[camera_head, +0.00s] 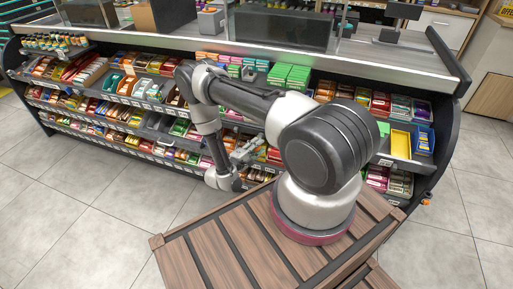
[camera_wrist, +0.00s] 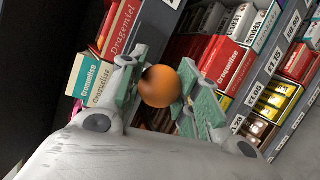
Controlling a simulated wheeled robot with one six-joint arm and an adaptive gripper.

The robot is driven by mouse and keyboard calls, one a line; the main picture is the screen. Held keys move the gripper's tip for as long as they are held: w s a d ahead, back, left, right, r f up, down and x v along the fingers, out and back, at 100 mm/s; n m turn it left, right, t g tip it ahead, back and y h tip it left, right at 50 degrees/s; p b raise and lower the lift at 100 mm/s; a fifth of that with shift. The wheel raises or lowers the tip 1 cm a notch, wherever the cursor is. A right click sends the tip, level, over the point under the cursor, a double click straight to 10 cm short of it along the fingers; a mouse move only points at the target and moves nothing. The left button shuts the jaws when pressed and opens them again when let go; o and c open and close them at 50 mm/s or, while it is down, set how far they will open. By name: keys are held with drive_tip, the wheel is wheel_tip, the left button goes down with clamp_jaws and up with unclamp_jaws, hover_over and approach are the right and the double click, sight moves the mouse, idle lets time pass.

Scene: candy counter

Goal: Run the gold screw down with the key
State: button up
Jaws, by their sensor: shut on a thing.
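My gripper (camera_wrist: 163,92) has an orange ball-shaped thing (camera_wrist: 160,87) between its green-padded fingers in the wrist view and is shut on it. The ball has a dark spot at its upper left. Whether it is part of the key cannot be told. In the head view my gripper (camera_head: 245,153) is in front of the lower candy shelves, left of my arm's base, and the ball cannot be made out there. I cannot make out a gold screw in either view.
The candy counter (camera_head: 336,56) has tiers of boxed sweets close around my gripper. Red boxes (camera_wrist: 226,62) and a price-label rail (camera_wrist: 265,75) show behind the fingers. A small orange thing (camera_head: 426,203) is at the counter's right end. The tiled floor (camera_head: 95,205) at left is clear.

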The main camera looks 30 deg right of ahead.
idle(0.3)
drive_tip(key=shift+m+y, duration=0.4)
drive_tip(key=shift+m, duration=0.1)
drive_tip(key=shift+d+m+t+y, duration=0.1)
drive_tip(key=shift+m+t+y, duration=0.55)
drive_tip(key=shift+m, duration=0.45)
drive_tip(key=shift+m+t+y, duration=0.45)
drive_tip(key=shift+m+t, duration=0.1)
drive_tip(key=shift+m, duration=0.25)
